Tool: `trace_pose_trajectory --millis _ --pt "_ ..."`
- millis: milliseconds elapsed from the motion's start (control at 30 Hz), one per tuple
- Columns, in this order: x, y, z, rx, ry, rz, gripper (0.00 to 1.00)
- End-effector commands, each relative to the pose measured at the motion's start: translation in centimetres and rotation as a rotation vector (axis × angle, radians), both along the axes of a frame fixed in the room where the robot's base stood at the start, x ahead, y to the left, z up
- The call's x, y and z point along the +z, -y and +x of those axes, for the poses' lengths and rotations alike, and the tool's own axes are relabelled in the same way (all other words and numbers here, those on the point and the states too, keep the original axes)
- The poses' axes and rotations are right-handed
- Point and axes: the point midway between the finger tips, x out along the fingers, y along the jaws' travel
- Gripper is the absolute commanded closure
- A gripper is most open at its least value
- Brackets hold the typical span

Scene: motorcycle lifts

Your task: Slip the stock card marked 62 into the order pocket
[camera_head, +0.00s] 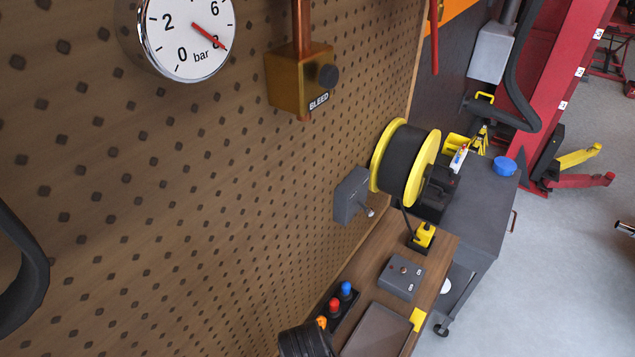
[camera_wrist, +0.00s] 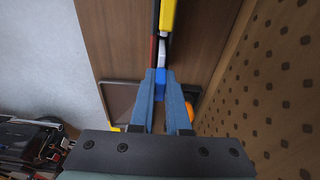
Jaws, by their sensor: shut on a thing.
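My gripper (camera_wrist: 159,80) is in the wrist view, above the wooden bench, with its two blue-grey fingers nearly together. Its fingertips are closed on a small blue piece (camera_wrist: 159,88). A narrow line of yellow (camera_wrist: 167,14), red, black and white parts runs upward in the picture from the blue piece. I cannot tell which of these belong to what I hold. No number 62 is readable in either view, so I cannot confirm that the held piece is the stock card. I cannot pick out the order pocket for certain.
The bench (camera_head: 441,250) carries a dark tray (camera_head: 378,332), a grey switch box (camera_head: 401,277) and red and blue knobs (camera_head: 346,288). A pegboard wall (camera_head: 190,240) rises at left with a gauge (camera_head: 187,38), a copper pipe and a black-yellow reel (camera_head: 405,162). Open floor lies at right.

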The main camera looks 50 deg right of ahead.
Motion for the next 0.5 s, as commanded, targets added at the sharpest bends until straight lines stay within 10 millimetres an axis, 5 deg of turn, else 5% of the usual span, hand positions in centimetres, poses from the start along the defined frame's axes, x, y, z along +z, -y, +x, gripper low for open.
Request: trace_pose_trajectory --millis 467,500 --pt "-0.1 -0.01 0.02 0.0 0.0 0.0 1.0" --pt "-0.1 -0.01 0.02 0.0 0.0 0.0 0.84"
